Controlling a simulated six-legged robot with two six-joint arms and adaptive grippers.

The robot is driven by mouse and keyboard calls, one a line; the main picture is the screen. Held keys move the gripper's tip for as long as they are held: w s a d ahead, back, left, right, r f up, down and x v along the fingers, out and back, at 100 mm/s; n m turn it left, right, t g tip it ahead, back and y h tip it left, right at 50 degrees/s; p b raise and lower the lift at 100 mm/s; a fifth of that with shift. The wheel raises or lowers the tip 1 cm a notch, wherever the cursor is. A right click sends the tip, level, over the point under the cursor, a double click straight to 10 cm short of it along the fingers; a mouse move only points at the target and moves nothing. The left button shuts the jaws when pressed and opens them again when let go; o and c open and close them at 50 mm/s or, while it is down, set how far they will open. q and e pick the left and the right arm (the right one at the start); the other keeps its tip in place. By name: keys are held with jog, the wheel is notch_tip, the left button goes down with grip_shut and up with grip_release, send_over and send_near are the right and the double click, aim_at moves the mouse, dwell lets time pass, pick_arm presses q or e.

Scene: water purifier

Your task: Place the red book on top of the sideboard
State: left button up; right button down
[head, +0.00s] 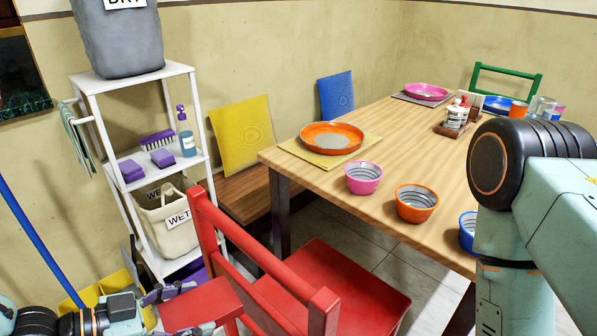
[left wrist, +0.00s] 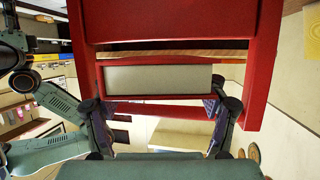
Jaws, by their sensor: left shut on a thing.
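My right gripper is out of the frame; only my right arm shows at the right. I cannot make out a sideboard in these views.
The red chair (head: 345,285) stands right of the book, before a wooden table (head: 385,140) with bowls and plates. A white shelf rack (head: 134,78) with a tote bag (head: 167,228) stands behind the left gripper. A bench (head: 240,194) lies along the wall.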

aim_at(195, 294)
pick_arm(q)
jog(key=w+r, duration=0.2)
jog(key=r, duration=0.1)
jog(key=w+r, duration=0.1)
jog(key=r, duration=0.1)
jog(key=shift+a, duration=0.1)
jog(key=f, duration=0.2)
jog(key=s+f, duration=0.1)
jog(key=f, duration=0.2)
jog(key=shift+s+f, duration=0.1)
jog(key=shift+s, duration=0.05)
jog(key=shift+s+f, duration=0.1)
jog(key=shift+f, duration=0.2)
jog(key=shift+s, duration=0.1)
